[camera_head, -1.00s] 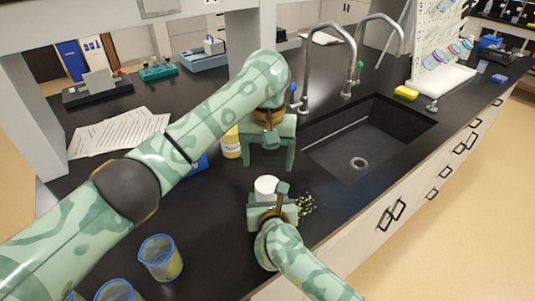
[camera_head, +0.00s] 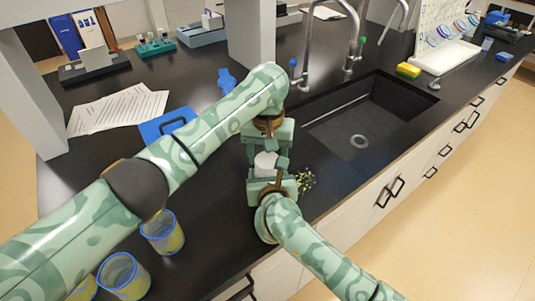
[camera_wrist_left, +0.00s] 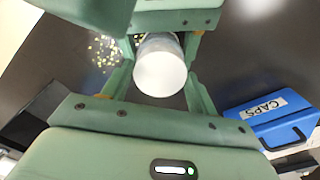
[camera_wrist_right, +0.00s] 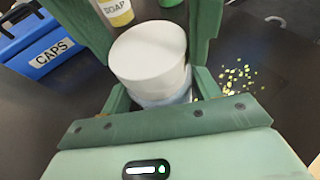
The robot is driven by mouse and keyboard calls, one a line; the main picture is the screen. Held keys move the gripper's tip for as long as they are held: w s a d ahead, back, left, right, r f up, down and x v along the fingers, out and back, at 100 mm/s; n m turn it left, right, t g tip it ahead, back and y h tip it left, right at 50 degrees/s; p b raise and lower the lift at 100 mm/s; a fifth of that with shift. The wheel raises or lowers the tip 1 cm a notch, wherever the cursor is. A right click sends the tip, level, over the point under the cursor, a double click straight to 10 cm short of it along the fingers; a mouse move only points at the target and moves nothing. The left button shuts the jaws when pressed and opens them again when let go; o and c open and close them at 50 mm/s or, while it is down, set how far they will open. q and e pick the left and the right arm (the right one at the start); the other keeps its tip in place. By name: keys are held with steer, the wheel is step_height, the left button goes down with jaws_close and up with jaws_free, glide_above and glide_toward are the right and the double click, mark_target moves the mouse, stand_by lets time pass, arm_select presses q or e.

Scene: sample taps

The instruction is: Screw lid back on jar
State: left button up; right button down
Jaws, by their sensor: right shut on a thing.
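The white lid (camera_head: 265,163) sits on top of the jar, and from these views I cannot tell whether it is threaded on. The lid shows large in the right wrist view (camera_wrist_right: 148,55) and in the left wrist view (camera_wrist_left: 160,72). Under it, a pale bluish strip of the jar (camera_wrist_right: 168,99) shows; the rest is hidden. My right gripper (camera_head: 270,178) is shut on the jar, low down. My left gripper (camera_head: 268,150) is open, its fingers on either side of the lid, with gaps visible beside it.
A blue CAPS box (camera_wrist_left: 270,120) and a SOAP bottle (camera_wrist_right: 118,12) stand nearby. Yellowish crumbs (camera_head: 305,181) lie beside the jar. Blue-rimmed beakers (camera_head: 162,232) stand at the front left. The sink (camera_head: 365,120) is to the right, papers (camera_head: 118,110) to the left.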

arm_select(q)
steer(key=shift+c, duration=1.2)
steer(key=m, duration=1.7)
steer(key=shift+m, duration=0.3)
steer(key=m, duration=0.6)
steer(key=shift+m, duration=0.3)
steer(key=o, duration=1.1)
steer(key=shift+c, duration=0.2)
steer(key=shift+r, duration=2.25)
